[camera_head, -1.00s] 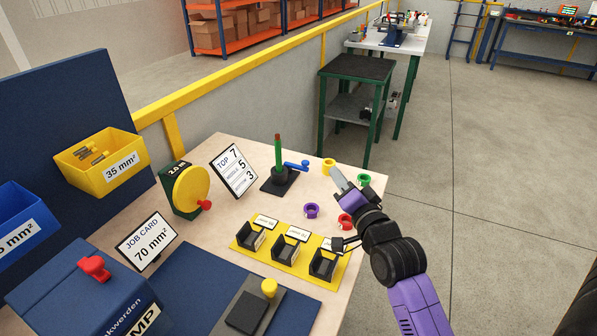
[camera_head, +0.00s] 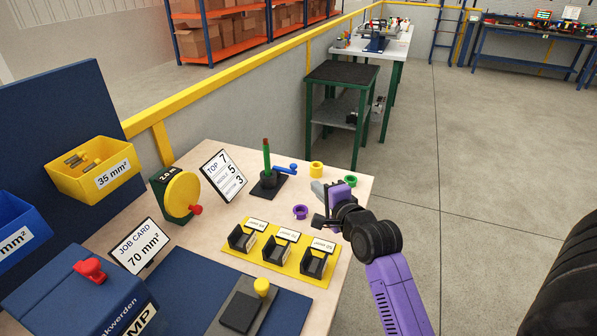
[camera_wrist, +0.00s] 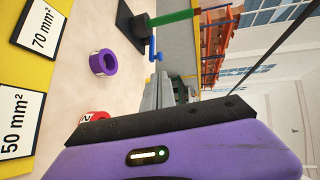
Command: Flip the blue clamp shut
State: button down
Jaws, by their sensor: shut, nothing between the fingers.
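The blue clamp (camera_head: 286,169) is a small lever beside a green post (camera_head: 266,155) on a black base (camera_head: 268,188), at the far part of the bench. It also shows in the wrist view (camera_wrist: 156,50), reaching out sideways from the post's foot. My gripper (camera_head: 317,187) is shut and empty, just to the right of and nearer than the clamp, with a gap between them. Its grey fingers also show in the wrist view (camera_wrist: 160,95), apart from the lever.
A yellow ring (camera_head: 316,168), a green ring (camera_head: 350,181) and a purple ring (camera_head: 300,212) lie around my gripper. A red ring (camera_wrist: 93,117) is partly hidden by it in the wrist view. A yellow tray (camera_head: 258,247) with black bins is nearer. A sign (camera_head: 223,176) stands left of the post.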

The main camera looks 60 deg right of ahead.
aim_at(295, 167)
jog(key=p+x, duration=0.1)
jog(key=x, duration=1.2)
jog(key=shift+w+f, duration=0.1)
jog(key=shift+w, duration=0.15)
